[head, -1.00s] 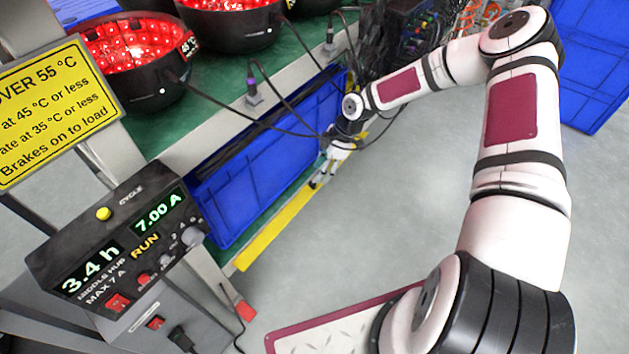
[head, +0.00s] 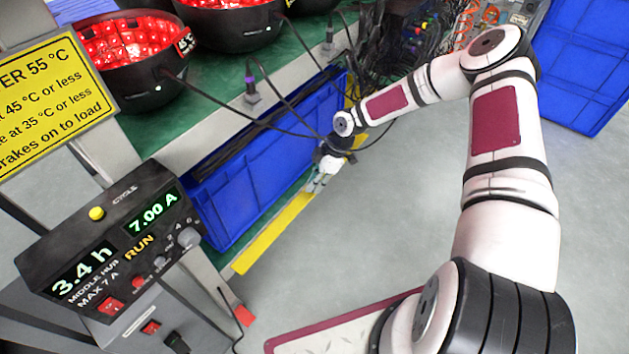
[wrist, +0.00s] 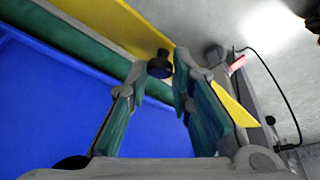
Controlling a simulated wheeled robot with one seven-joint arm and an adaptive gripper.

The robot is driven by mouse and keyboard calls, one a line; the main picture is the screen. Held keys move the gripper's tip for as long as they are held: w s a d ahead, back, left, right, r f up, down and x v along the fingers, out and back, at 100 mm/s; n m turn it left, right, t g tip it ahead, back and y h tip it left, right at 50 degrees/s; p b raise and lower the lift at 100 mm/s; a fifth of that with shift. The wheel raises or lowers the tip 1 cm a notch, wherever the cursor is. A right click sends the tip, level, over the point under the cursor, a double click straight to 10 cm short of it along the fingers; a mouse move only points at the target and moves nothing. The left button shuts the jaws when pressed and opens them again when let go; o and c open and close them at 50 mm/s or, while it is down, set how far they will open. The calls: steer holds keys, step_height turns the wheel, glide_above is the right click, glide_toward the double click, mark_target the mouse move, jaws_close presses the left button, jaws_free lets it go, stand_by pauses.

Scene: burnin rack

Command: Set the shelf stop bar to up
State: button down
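The shelf stop bar is the long yellow bar (head: 268,238) running along the front edge of the lower shelf, in front of the blue bin. It lies low and level with the shelf edge. In the wrist view the yellow bar (wrist: 118,25) crosses the top and continues behind the right finger. A black knob (wrist: 159,64) shows between my fingertips, close to the bar. My gripper (head: 318,187) is over the bar's far part. In the wrist view my gripper (wrist: 163,78) is open, its two green-padded fingers either side of the knob. I cannot tell whether they touch it.
The blue bin (head: 262,180) stands on the lower shelf behind the bar. Black cables (head: 290,125) hang from the upper shelf near my arm. A control box (head: 115,250) stands at the left. The grey floor (head: 350,245) before the shelf is clear.

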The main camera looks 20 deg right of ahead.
steer(key=shift+w+a+r+g+h+b, duration=0.2)
steer(key=shift+w+g+h, duration=0.2)
steer(key=shift+g, duration=0.15)
steer(key=shift+w+a+r+g+h+b, duration=0.1)
steer(key=shift+w+a+g+h+b, duration=0.1)
steer(key=shift+w+g+h, duration=0.25)
steer(key=shift+s, duration=0.1)
steer(key=c, duration=1.4)
jaws_free()
steer(key=shift+r, duration=0.1)
steer(key=shift+r, duration=0.2)
steer(key=w+d+r, duration=0.1)
steer(key=w+d, duration=0.1)
steer(key=d, duration=0.2)
steer(key=w+d+r, duration=0.2)
steer(key=d, duration=0.1)
steer(key=w+d+r, duration=0.1)
steer(key=w+d, duration=0.1)
steer(key=d, duration=0.2)
steer(key=shift+w+d+r, duration=0.15)
steer(key=shift+w+d, duration=0.15)
steer(key=shift+c, duration=0.2)
